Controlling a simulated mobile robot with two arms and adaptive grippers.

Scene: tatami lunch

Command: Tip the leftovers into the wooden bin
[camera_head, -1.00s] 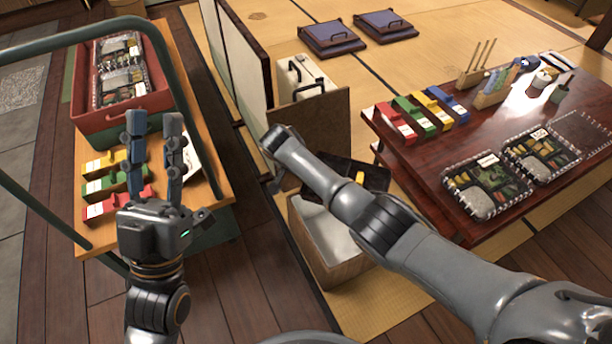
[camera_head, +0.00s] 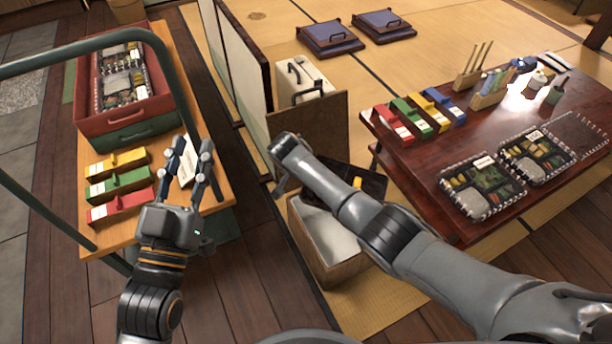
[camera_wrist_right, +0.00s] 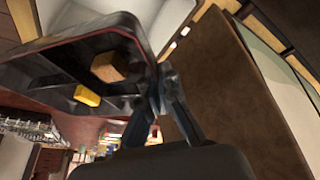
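The wooden bin (camera_head: 350,272) stands open on the floor in the head view, its pale inside partly hidden by my right arm. A black tray (camera_head: 374,183) is above its back edge. In the right wrist view the tray (camera_wrist_right: 40,95) looks strongly tilted, with a brown block (camera_wrist_right: 109,67) and a yellow piece (camera_wrist_right: 87,96) on it. My right gripper (camera_wrist_right: 155,98) is shut on the tray's rim; its fingers are hidden in the head view.
The cart (camera_head: 215,190) carries a red and green crate (camera_head: 128,128) of lunch boxes and yellow, green and red blocks. A dark low table (camera_head: 425,180) at right holds lunch boxes, coloured blocks and cups. A brown panel (camera_head: 320,125) and a pale case stand behind the bin.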

